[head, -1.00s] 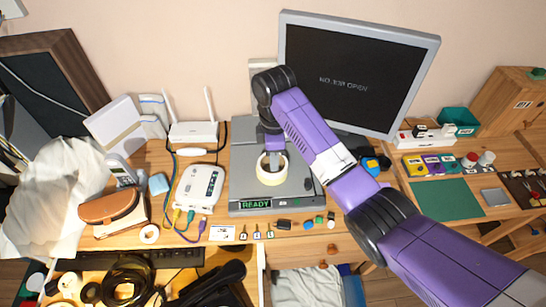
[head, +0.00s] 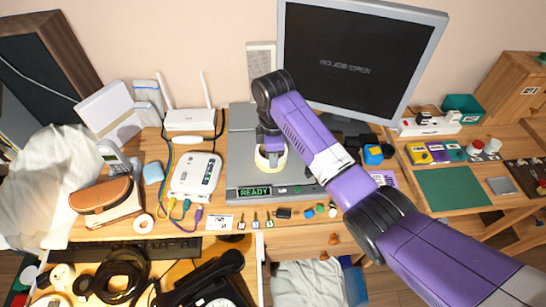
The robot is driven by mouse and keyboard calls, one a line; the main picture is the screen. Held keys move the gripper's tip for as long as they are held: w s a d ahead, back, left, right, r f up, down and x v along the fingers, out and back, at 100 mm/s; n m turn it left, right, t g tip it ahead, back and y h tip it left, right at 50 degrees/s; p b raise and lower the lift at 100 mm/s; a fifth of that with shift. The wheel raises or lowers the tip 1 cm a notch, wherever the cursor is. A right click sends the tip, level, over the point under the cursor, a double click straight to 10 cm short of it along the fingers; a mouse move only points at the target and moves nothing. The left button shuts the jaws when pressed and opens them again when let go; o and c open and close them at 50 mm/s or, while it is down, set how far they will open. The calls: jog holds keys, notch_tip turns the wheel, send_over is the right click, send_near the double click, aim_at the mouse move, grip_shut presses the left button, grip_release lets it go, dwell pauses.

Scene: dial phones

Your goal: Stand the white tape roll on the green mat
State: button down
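A cream-white tape roll (head: 262,164) lies flat on the grey device with the READY display, left of the monitor. My gripper (head: 272,157) points down over it, with its fingertips at the roll. The fingers and wrist hide part of the roll. I cannot tell whether the fingers are closed on its wall or only inside or beside it. The green mat (head: 453,188) lies flat and bare on the right side of the table, far from my gripper.
The grey device (head: 240,150) stands mid-table. The monitor (head: 355,60) rises behind my arm. Small coloured boxes (head: 437,152) and a teal bin (head: 465,107) stand behind the mat. A grey plate (head: 502,186) lies right of it. A smaller white roll (head: 143,224) lies at left.

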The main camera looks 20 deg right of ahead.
dwell(0.5)
jog(key=shift+r+p, duration=2.45)
jog(key=shift+r, duration=0.05)
